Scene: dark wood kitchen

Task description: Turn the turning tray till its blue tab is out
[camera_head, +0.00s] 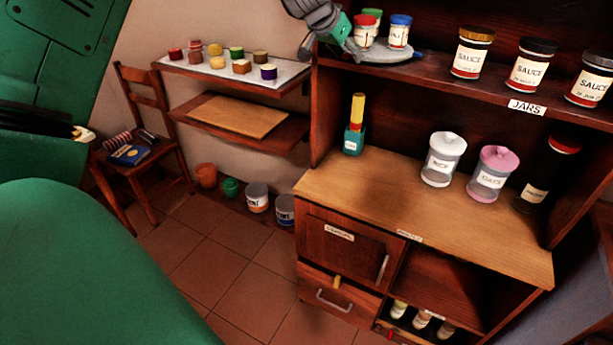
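The turning tray (372,57) is a thin grey disc on the upper shelf of the dark wood cabinet, at the top centre. Jars with red, green and blue lids stand on it. My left gripper (330,48) is at the tray's left side, by the cabinet's left edge. Its fingers look spread apart, one out to the left and one close to the tray's left rim. I cannot tell whether that finger touches the rim. My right gripper is not in view.
Several sauce jars (528,66) stand right of the tray. Below are a green bottle (354,138), a white-lidded jar (443,160), a pink-lidded jar (491,174) and a dark bottle (546,178). A wall shelf (290,79) with small coloured blocks and a chair (166,150) are left.

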